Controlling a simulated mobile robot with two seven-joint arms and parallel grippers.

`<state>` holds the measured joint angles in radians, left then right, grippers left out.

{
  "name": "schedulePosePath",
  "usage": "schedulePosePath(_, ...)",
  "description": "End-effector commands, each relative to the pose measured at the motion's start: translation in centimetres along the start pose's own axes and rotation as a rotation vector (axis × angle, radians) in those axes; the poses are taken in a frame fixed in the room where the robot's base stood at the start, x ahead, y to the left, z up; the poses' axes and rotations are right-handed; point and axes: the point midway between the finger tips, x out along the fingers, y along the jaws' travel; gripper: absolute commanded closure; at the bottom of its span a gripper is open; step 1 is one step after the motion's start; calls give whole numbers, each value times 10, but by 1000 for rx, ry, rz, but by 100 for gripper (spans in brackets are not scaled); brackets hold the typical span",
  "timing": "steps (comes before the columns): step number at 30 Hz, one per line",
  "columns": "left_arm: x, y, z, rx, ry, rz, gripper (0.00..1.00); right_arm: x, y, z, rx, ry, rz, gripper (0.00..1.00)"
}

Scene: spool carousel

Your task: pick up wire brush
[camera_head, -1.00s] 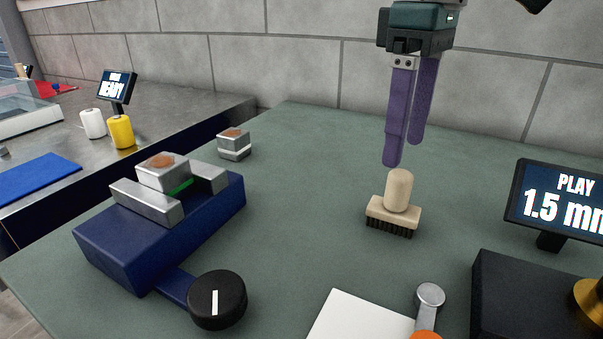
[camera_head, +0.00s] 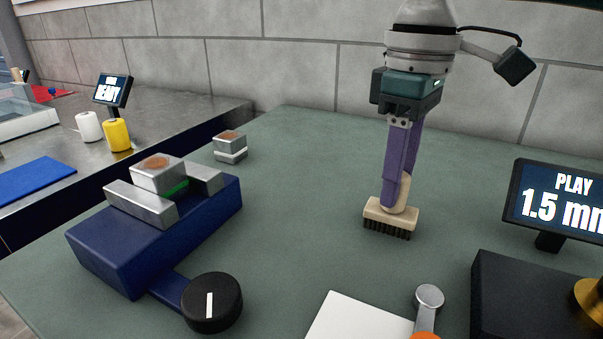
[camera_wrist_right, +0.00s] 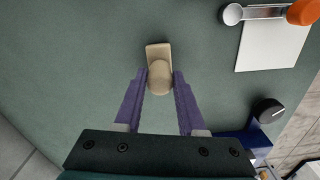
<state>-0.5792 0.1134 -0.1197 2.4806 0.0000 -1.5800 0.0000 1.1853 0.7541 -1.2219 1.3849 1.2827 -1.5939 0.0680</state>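The wire brush (camera_head: 378,214) stands upright on the green table, bristles down, with a pale block and a rounded handle. My right gripper (camera_head: 396,205) points down over it, with its purple fingers on either side of the handle. In the right wrist view the brush handle (camera_wrist_right: 160,78) fills the space between the fingertips (camera_wrist_right: 161,73), and the fingers look shut on it. The brush's bristles rest on the table. Part of the handle is hidden behind a finger in the head view. My left gripper is not in view.
A blue vise-like fixture (camera_head: 105,250) with a black knob (camera_head: 212,303) stands at left, a small metal block (camera_head: 230,145) behind it. A display (camera_head: 560,200) and dark box (camera_head: 520,300) stand at right, a white plate (camera_head: 350,318) in front. The table around the brush is clear.

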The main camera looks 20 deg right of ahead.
Motion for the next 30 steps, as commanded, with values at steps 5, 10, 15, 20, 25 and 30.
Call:
schedulePosePath(5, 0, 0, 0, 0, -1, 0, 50, 0, 0, 0, 0, 0, 0, 82)
schedulePosePath(10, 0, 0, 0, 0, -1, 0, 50, 0, 0, 0, 0, 0, 0, 100)
schedulePosePath(15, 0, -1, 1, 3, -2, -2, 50, 0, 0, 0, 0, 0, 0, 100)
schedulePosePath(20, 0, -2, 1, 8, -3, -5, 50, -1, 0, 0, 0, 1, 0, 100)
schedulePosePath(25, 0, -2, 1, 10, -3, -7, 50, -2, 0, 0, 0, 1, 0, 100)
schedulePosePath(30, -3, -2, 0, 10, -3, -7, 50, -16, 0, -1, 0, 4, 1, 100)
